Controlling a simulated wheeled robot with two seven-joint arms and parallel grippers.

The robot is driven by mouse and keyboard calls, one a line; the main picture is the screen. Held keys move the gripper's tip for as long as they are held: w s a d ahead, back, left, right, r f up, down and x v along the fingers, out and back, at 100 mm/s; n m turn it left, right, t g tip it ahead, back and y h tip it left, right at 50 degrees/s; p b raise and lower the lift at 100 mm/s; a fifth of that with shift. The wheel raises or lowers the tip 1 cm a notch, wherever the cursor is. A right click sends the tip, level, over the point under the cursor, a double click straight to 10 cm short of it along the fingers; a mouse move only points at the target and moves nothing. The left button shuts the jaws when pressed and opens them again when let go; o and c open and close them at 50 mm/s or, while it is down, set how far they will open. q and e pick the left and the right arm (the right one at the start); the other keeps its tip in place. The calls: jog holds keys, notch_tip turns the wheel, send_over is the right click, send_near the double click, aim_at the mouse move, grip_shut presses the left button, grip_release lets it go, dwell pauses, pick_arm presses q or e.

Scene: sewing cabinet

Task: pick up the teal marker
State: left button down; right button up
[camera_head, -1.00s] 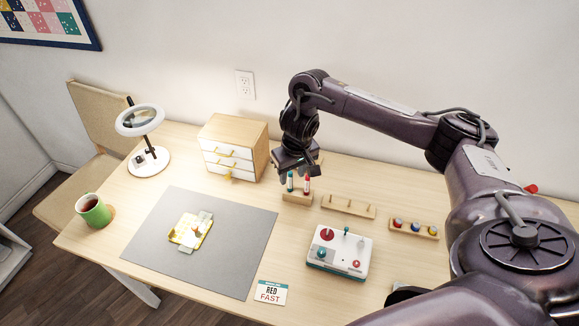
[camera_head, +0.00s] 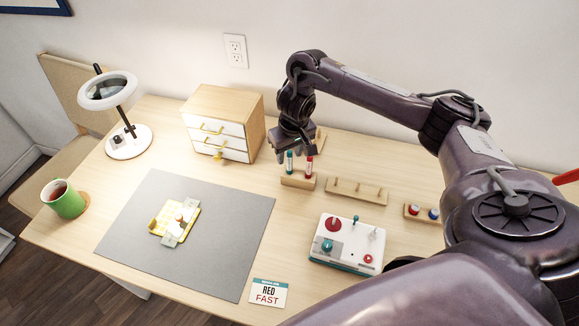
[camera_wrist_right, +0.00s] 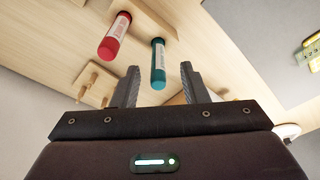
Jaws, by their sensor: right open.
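The teal marker (camera_head: 289,162) stands upright in a small wooden holder (camera_head: 297,181) beside a red marker (camera_head: 309,165). My right gripper (camera_head: 292,147) is just behind and above the markers, with its jaws open. In the right wrist view the teal marker (camera_wrist_right: 158,65) shows just beyond and between the two fingertips (camera_wrist_right: 160,78), nearer the right finger. No contact shows. The red marker (camera_wrist_right: 114,38) lies outside the fingers to the left. My left gripper is not in view.
A small drawer cabinet (camera_head: 224,122) stands left of the gripper. A wooden peg rack (camera_head: 356,191) and a control box (camera_head: 346,243) are to the right. A grey mat (camera_head: 190,235) holds a yellow piece. A lamp (camera_head: 128,140) and a green mug (camera_head: 63,200) stand farther left.

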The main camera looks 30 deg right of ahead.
aim_at(289, 162)
jog(key=f, duration=0.1)
jog(key=f+b, duration=0.1)
jog(key=f, duration=0.1)
jog(key=f+b, duration=0.1)
jog(key=f, duration=0.1)
jog(key=shift+w+d+f, duration=0.1)
jog(key=shift+w+d, duration=0.05)
jog(key=shift+w, duration=0.25)
jog(key=shift+c, duration=0.4)
grip_shut()
